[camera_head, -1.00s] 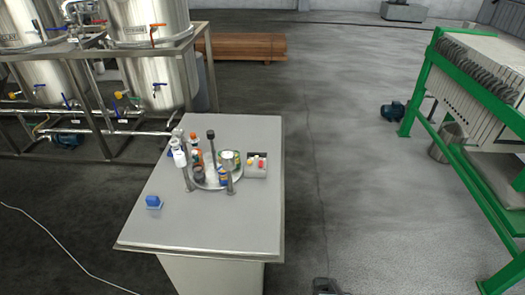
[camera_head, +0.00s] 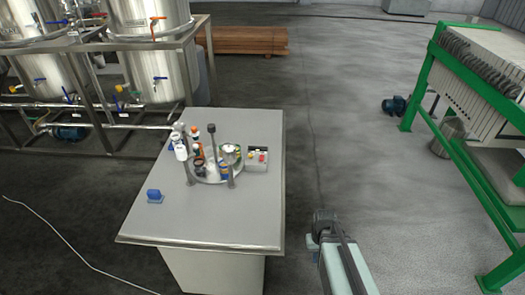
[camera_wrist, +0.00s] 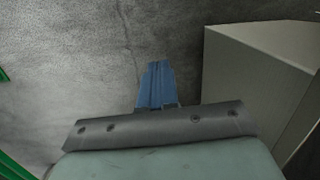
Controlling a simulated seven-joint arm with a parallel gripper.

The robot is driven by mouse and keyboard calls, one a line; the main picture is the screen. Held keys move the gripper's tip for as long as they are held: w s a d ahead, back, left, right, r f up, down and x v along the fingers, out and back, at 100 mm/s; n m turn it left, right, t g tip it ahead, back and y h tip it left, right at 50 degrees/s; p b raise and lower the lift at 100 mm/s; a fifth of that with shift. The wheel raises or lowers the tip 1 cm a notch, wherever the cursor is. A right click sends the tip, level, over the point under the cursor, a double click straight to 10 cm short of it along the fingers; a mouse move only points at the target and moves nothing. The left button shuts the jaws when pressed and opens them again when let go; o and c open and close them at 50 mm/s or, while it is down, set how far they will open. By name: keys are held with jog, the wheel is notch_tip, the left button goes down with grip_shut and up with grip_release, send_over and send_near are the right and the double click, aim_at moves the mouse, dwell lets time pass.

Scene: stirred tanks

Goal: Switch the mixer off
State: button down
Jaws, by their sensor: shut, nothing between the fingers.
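The mixer (camera_head: 215,168) stands on a grey-topped cabinet (camera_head: 210,226) in the head view. It has a round metal plate with upright posts and several small bottles and fittings. A small control box (camera_head: 257,165) with red and yellow buttons is at its right, near the cabinet's right edge. The buttons are too small to read. My gripper (camera_head: 325,214) is right of the cabinet, over the floor and apart from the box. In the wrist view its blue fingers (camera_wrist: 157,84) are together and empty, with the cabinet's pale side to the right.
A small blue object (camera_head: 155,196) sits at the cabinet top's front left. Steel tanks (camera_head: 155,65) on a frame stand behind left. A green-framed filter press (camera_head: 480,120) is at the right. A white cable (camera_head: 60,237) lies on the left floor. Floor between cabinet and press is open.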

jog(key=w+a+r+n+t, duration=0.1)
jog(key=w+a+r+n, duration=0.2)
jog(key=w+r, duration=0.6)
notch_tip(320, 180, up, 26)
jog(key=n, duration=1.4)
send_over(263, 156)
jog(key=shift+w+a+r+t, duration=0.1)
jog(key=shift+t, duration=0.2)
notch_tip(263, 156, down, 14)
jog(key=shift+f, duration=0.1)
